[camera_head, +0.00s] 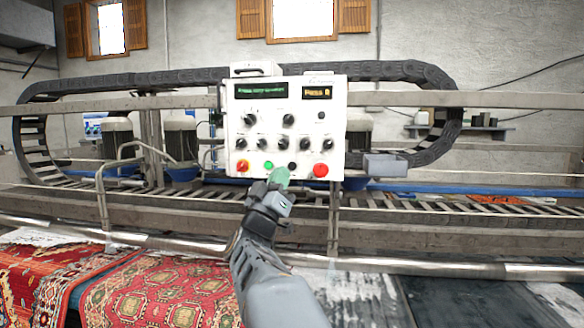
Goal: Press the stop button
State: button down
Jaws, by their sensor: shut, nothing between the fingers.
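The white control panel (258,119) faces me above the machine, with two lit displays, several black knobs and a bottom row of buttons. A large red button (320,170) sits at the lower right of the panel. No readable label shows which is the stop button. A green button (268,165) and a black button (292,166) lie between them. My gripper (280,177) is shut and empty, its pale green tips in front of the panel's bottom edge, left of the large red button. Contact cannot be told.
A metal rail (430,264) and slatted conveyor cross in front of the panel. Patterned red rugs (150,290) lie at the lower left. A small grey box (385,165) juts out right of the panel. A black cable chain (400,70) loops behind.

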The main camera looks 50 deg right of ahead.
aim_at(292, 166)
jog(key=w+d+p, duration=0.3)
jog(key=w+d, duration=0.1)
jog(key=d, duration=0.3)
jog(key=shift+w+d+p, duration=0.25)
jog(key=shift+w+p, duration=0.05)
jog(key=shift+w, duration=0.05)
jog(key=shift+w+d, duration=0.1)
jog(key=shift+d, duration=0.05)
dwell(2.2)
jog(key=shift+w+d, duration=0.15)
jog(key=shift+d, duration=0.05)
